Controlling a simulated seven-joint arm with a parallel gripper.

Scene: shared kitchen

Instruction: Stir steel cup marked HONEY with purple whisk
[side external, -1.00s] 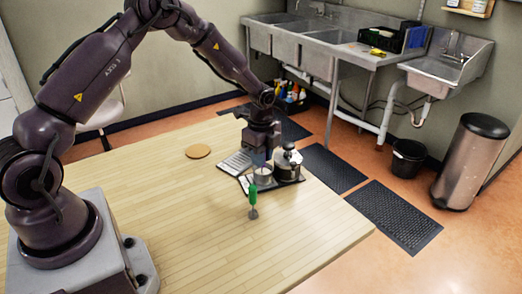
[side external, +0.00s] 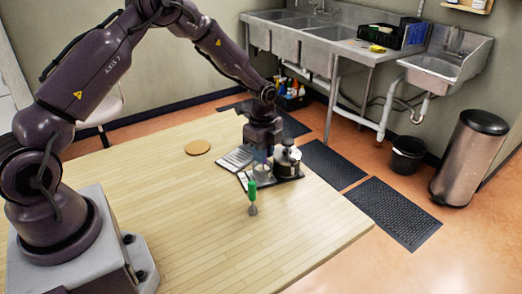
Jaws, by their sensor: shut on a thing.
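My gripper (side external: 261,152) points down over the dark tray near the far right part of the wooden table. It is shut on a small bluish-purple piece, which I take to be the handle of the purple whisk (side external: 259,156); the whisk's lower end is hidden. A steel cup (side external: 262,172) stands right below the gripper, and its marking is too small to read. A second steel vessel (side external: 287,163) with a dark top stands just right of it.
The dark tray (side external: 290,180) lies under the vessels. A grey slatted pad (side external: 236,158) lies left of them, and a round brown disc (side external: 197,147) farther left. The wooden table (side external: 190,215) is clear in front. Sinks, a bin and floor mats are beyond it.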

